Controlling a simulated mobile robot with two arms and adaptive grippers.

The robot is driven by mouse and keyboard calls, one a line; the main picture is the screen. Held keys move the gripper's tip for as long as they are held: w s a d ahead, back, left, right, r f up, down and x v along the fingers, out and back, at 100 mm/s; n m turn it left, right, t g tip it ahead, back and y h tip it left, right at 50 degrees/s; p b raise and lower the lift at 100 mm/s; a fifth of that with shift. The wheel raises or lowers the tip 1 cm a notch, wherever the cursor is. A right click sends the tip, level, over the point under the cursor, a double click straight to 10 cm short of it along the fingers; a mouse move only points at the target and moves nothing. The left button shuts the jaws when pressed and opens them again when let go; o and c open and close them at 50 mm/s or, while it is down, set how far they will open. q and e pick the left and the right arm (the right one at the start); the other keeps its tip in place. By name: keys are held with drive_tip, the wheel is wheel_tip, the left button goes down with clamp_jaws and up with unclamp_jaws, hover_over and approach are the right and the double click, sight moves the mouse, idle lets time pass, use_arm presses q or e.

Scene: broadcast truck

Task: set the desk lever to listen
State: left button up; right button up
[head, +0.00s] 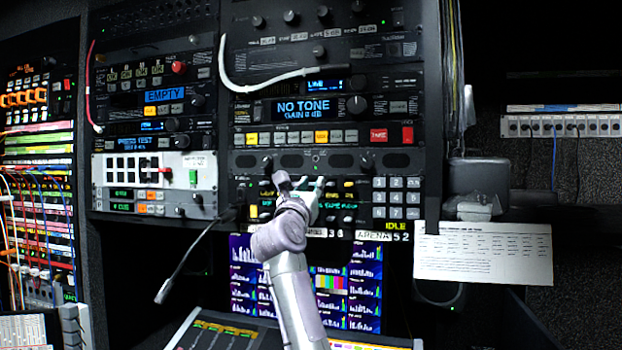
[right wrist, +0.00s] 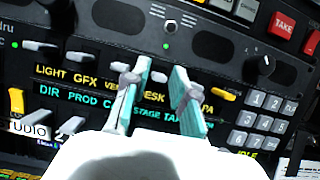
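The intercom panel (head: 360,212) has rows of small levers over lit yellow labels. In the right wrist view the DESK label (right wrist: 155,97) shows between my fingers, partly covered by them. A small pale lever (right wrist: 163,77) sits just above that label, between the fingertips. My right gripper (right wrist: 161,67) is open, with one teal finger on each side of that lever. I cannot tell whether either finger touches it. In the head view my right gripper (head: 312,187) is at the panel and hides part of it. My left gripper is not in view.
A yellow lever (right wrist: 223,95) is close to the right finger. A numeric keypad (head: 397,198) is to the right on the panel. A gooseneck microphone (head: 185,265) sticks out at the left. Screens (head: 360,285) and a sloped console (head: 215,335) are below.

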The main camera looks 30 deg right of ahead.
drive_tip(key=shift+w+d+r, duration=0.1)
drive_tip(key=shift+w, duration=0.05)
clamp_jaws()
wheel_tip(320, 180, up, 2)
drive_tip(key=g+y+p, duration=0.2)
drive_tip(key=y+p, duration=0.1)
drive_tip(key=p, duration=0.3)
drive_tip(key=shift+r+p, duration=0.1)
drive_tip(key=shift+p, duration=0.2)
drive_tip(key=shift+g+y+p, duration=0.35)
drive_tip(key=shift+g+y, duration=0.05)
drive_tip(key=shift+y, duration=0.1)
drive_tip(key=shift+d+f, duration=0.1)
drive_tip(key=shift+f, duration=0.15)
unclamp_jaws()
